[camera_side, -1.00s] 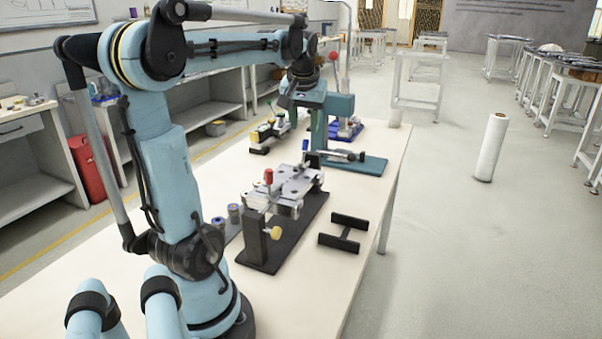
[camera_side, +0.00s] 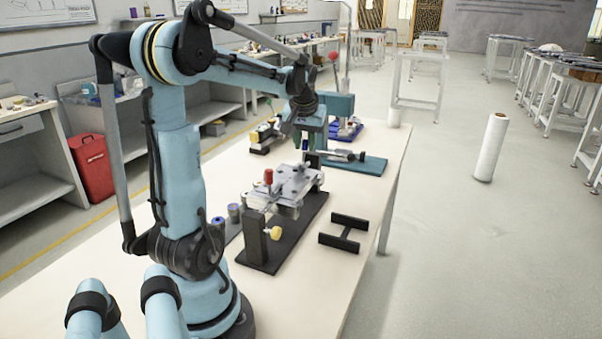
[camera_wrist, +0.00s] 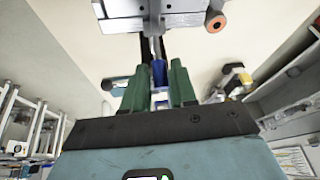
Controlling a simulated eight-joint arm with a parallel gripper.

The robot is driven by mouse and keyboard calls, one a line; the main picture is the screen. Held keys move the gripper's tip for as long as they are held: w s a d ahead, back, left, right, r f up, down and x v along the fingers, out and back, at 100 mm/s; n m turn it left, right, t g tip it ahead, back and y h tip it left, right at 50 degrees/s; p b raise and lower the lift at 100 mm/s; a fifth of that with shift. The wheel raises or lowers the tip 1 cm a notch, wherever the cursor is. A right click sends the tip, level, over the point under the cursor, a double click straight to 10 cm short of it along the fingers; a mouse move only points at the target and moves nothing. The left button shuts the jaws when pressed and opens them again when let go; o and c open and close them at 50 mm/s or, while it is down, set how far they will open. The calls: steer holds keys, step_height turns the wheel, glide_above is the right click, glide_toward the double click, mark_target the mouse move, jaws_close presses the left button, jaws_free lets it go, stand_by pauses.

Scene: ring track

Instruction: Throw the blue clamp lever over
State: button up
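The blue clamp lever (camera_wrist: 159,72) shows in the wrist view, upright in the gap between my two green fingers. My gripper (camera_wrist: 158,84) is open, with one finger on each side of the lever. I cannot tell whether either finger touches it. The lever belongs to the metal clamp fixture (camera_wrist: 165,20) at the top of that view. In the side view my gripper (camera_side: 304,143) points down at the far end of the fixture plate (camera_side: 297,182). The lever is hard to make out there beside the fingers.
A red-handled lever (camera_side: 268,177) and a yellow knob (camera_side: 276,233) are at the fixture's near end. A black H-shaped part (camera_side: 343,232) lies at right.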

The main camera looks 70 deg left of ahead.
jaws_close()
steer(key=shift+s+d+t+y, duration=0.4)
steer(key=shift+t+y, duration=0.3)
steer(key=shift+y, duration=0.05)
steer(key=shift+s+d+t+y, duration=0.35)
steer(key=shift+t+y, duration=0.35)
steer(key=shift+y, duration=0.05)
steer(key=shift+f, duration=0.1)
steer(key=shift+o, duration=1.8)
jaws_free()
steer(key=v, duration=1.2)
steer(key=shift+d, duration=0.1)
